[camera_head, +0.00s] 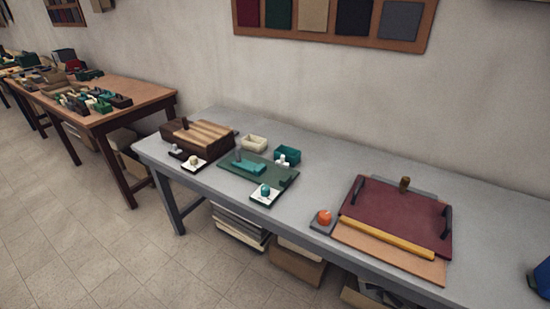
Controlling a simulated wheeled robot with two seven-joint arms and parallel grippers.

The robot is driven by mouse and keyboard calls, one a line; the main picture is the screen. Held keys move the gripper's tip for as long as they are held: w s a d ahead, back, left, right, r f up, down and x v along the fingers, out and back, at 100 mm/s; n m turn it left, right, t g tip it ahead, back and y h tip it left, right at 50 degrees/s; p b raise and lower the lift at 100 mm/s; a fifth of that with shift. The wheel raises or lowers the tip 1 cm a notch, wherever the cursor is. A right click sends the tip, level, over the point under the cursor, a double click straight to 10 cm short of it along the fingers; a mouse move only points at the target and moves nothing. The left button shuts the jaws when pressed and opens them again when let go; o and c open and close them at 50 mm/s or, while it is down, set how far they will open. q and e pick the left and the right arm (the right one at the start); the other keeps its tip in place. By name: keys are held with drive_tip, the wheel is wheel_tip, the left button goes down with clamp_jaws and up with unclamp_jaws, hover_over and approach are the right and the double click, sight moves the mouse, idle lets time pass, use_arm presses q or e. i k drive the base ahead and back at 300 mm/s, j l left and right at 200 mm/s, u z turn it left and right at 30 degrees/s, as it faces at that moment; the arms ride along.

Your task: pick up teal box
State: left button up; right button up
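A small open-topped teal box (289,152) sits toward the back of the grey table, left of its middle. A small white piece (283,161) stands close against its front and hides part of its front wall. A flatter teal piece (249,168) lies on a dark green board (272,182) just in front and to the left. Neither of my grippers shows in this view.
A cream box (253,143) stands left of the teal box, and a striped wooden block (197,134) farther left. A small white tray (266,196) holds a teal knob near the front edge. An orange button (323,217) and a maroon board (398,215) lie right; bare tabletop lies between.

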sight(287, 156)
drive_tip(key=i+j+z, duration=0.15)
drive_tip(key=j+z, duration=0.2)
drive_tip(key=j, duration=0.2)
drive_tip(key=i+j+z, duration=0.1)
drive_tip(key=j+z, duration=0.2)
drive_tip(key=j, duration=0.3)
drive_tip(key=j+z, duration=0.35)
drive_tip(key=j, duration=0.2)
drive_tip(key=j+z, duration=0.35)
drive_tip(key=j, duration=0.3)
drive_tip(key=k+j+z, duration=0.15)
drive_tip(key=j+z, duration=0.15)
drive_tip(key=j, duration=0.25)
drive_tip(key=k+j+z, duration=0.15)
drive_tip(key=j+z, duration=0.2)
drive_tip(key=j, duration=0.25)
